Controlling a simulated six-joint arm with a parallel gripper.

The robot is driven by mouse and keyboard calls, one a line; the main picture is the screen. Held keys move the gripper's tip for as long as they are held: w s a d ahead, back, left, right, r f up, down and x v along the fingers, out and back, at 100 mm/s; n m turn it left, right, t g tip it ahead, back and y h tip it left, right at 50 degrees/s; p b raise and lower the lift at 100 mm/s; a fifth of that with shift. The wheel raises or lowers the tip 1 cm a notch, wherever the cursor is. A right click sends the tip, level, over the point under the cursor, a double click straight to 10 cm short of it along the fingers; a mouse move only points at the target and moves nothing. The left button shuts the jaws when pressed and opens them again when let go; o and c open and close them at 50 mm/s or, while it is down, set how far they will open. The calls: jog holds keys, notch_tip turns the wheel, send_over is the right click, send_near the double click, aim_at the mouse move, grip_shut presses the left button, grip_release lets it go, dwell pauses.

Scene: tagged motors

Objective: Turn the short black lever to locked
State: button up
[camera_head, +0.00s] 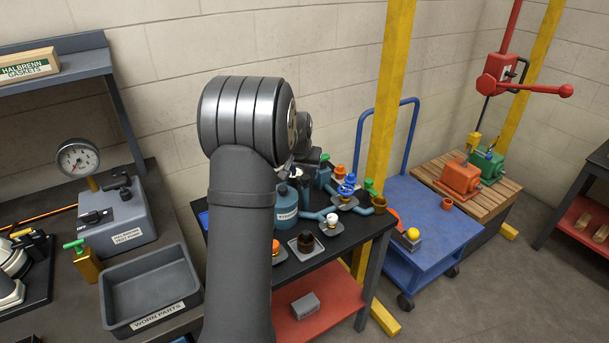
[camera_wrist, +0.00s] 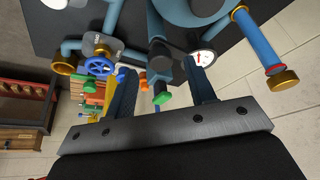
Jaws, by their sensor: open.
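Two short black handles show in the head view on the grey box with a gauge at the left: one on its top (camera_head: 120,184) and one on its front (camera_head: 93,217). I cannot tell which is the task's lever, and no locked mark is readable. My gripper (camera_wrist: 158,68) is open and empty in the wrist view. In the head view it is mostly hidden behind my arm, over the piping table, well to the right of the grey box. A green-tipped blue pipe fitting (camera_wrist: 162,97) shows between the fingers, apparently untouched.
Blue pipework with a blue handwheel (camera_head: 347,185) crowds the black-topped table (camera_head: 345,238). A yellow post (camera_head: 388,95) stands behind it. A grey worn-parts bin (camera_head: 150,287) sits before the grey box. A blue cart (camera_head: 430,230) is at the right.

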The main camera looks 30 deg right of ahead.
aim_at(302, 178)
jog(key=shift+x, duration=1.2)
jog(key=c, duration=1)
jog(key=shift+o, duration=0.2)
